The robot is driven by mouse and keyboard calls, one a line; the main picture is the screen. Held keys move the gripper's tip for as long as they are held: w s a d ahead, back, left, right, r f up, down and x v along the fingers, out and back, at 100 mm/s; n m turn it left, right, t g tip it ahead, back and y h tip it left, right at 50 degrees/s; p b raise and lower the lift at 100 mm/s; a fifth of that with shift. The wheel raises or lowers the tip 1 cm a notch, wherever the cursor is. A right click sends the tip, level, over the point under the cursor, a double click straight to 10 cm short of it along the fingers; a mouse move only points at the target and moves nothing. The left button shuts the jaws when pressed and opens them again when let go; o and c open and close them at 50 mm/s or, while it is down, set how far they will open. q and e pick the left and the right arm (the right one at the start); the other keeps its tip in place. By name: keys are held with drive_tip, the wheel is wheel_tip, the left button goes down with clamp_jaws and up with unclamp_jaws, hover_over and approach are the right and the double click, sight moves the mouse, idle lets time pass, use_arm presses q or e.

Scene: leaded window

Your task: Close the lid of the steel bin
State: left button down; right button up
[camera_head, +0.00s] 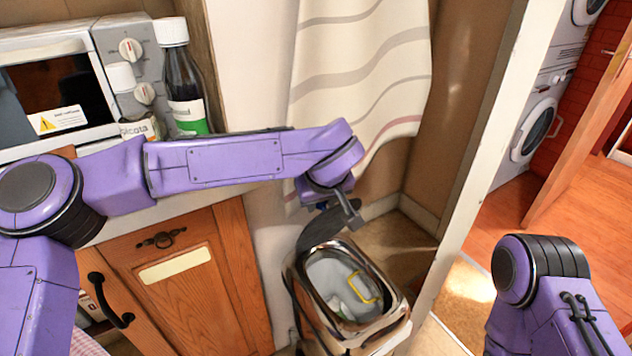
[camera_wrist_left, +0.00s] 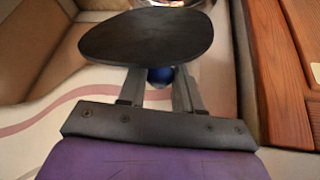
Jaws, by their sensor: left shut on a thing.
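The steel bin (camera_head: 390,325) stands on the floor at lower middle in the head view. Its top is open, showing a pale inside with a yellow handle-like piece and some white and green scraps. My left gripper (camera_head: 335,209) is above the bin's back edge, shut on a dark flat oval piece (camera_head: 322,232) by its blue part. In the left wrist view the blue part (camera_wrist_left: 160,76) sits between the fingers and the dark oval spreads beyond them. I cannot tell whether this oval is the bin's lid. My right gripper is out of view.
A wooden cabinet (camera_head: 185,270) stands left of the bin, under a counter with a microwave (camera_head: 50,85) and a dark bottle (camera_head: 183,85). A striped curtain (camera_head: 365,70) hangs behind. A white door post (camera_head: 480,150) is to the right, with open floor beyond.

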use_arm(q)
drive_tip(key=s+d+f+t+y+p, duration=0.3)
drive_tip(key=s+d+f+t+p, duration=0.1)
drive_tip(key=s, duration=0.3)
drive_tip(key=shift+s+d+f+m+t+p, duration=0.3)
drive_tip(key=shift+s+d+f+t+p, duration=0.15)
drive_tip(key=shift+d+f, duration=0.4)
drive_tip(key=shift+w+r, duration=0.1)
